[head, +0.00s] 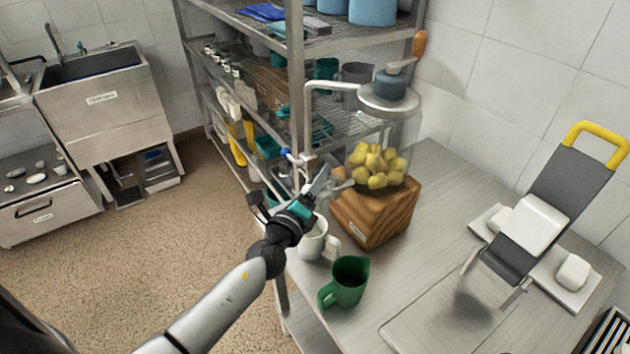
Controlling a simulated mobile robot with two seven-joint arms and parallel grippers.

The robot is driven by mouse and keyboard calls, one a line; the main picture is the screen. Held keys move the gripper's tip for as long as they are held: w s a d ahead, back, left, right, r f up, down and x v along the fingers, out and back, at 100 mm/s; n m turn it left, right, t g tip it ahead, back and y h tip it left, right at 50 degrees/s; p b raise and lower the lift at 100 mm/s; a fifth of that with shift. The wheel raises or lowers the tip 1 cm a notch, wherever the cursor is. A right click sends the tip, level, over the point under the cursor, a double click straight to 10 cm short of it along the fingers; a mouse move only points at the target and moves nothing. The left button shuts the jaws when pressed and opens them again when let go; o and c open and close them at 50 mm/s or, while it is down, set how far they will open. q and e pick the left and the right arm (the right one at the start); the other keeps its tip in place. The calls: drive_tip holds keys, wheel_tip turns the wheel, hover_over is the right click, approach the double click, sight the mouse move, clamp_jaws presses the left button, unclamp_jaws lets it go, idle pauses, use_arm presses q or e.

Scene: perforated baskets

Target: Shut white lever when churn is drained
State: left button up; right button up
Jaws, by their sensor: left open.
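The churn is a clear glass jar (408,133) with a grey lid and a crank on top. It stands on a wooden block (376,215) and holds several yellow lumps (378,168). I can see no clear liquid level in it. A small whitish lever-like part with a blue end (301,159) shows left of the jar; I cannot tell for sure that it is the white lever. My left gripper (325,182) is open and empty, just below that part and left of the jar's base. Whether it touches anything is unclear. A white mug (313,241) stands below the gripper.
A green jug (348,281) stands in front on the grey worktop (425,290). A grey board with a yellow handle (597,137) and white blocks (533,223) stand at right. A loaded wire shelf (250,60) is behind. A sink (95,90) is at far left.

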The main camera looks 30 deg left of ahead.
use_arm(q)
drive_tip(key=shift+c, duration=0.4)
clamp_jaws()
idle(0.9)
